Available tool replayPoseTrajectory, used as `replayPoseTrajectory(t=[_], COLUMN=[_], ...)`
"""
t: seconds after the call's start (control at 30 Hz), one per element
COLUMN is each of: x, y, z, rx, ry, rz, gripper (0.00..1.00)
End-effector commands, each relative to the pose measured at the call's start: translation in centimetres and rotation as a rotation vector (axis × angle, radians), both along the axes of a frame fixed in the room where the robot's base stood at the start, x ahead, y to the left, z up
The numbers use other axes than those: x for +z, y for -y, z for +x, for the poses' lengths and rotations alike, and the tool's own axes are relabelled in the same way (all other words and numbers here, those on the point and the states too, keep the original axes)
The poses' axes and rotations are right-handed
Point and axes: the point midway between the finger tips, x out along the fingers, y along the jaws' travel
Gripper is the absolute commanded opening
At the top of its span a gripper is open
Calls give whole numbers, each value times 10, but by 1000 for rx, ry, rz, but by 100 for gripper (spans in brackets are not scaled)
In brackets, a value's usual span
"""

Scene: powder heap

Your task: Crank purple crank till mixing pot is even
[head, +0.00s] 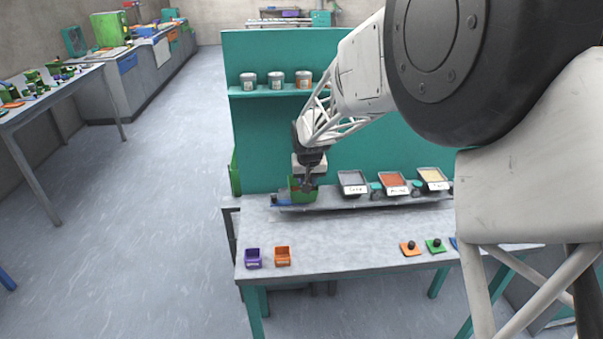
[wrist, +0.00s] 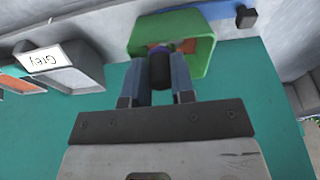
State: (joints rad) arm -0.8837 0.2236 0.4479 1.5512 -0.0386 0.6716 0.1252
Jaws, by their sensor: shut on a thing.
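The green mixing pot (head: 294,191) stands at the left end of the grey rack on the table. In the wrist view the pot (wrist: 205,55) lies just beyond my fingertips, and some orange-red shows inside it. My gripper (head: 305,183) is over the pot, pointing down. In the wrist view my gripper (wrist: 160,75) is shut on a black knob (wrist: 160,70). A small bit of purple, seemingly the purple crank (wrist: 187,46), shows behind the knob; the rest is hidden by fingers and pot wall. I cannot tell how even the powder is.
Trays of grey (head: 352,180), red (head: 393,180) and yellowish (head: 433,176) powder stand right of the pot. A purple bin (head: 253,258) and an orange bin (head: 283,256) sit at the front left. Knobbed orange (head: 410,248) and green (head: 435,245) pieces lie front right. The table middle is clear.

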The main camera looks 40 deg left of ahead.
Motion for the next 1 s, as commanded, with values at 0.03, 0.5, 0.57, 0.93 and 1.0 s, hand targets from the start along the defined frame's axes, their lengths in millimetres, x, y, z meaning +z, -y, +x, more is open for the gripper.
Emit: replayPoseTrajectory(t=[0.03,0.5,0.57,0.93,1.0], x=[1,1,1,1,1], y=[-2,-3,-5,-13,-13], z=[-1,-3,-5,-13,-13], rx=[0,0,0,-1,-1], ry=[1,2,1,3,3], rz=[3,2,3,3,3], gripper=[0,0,0,0,0])
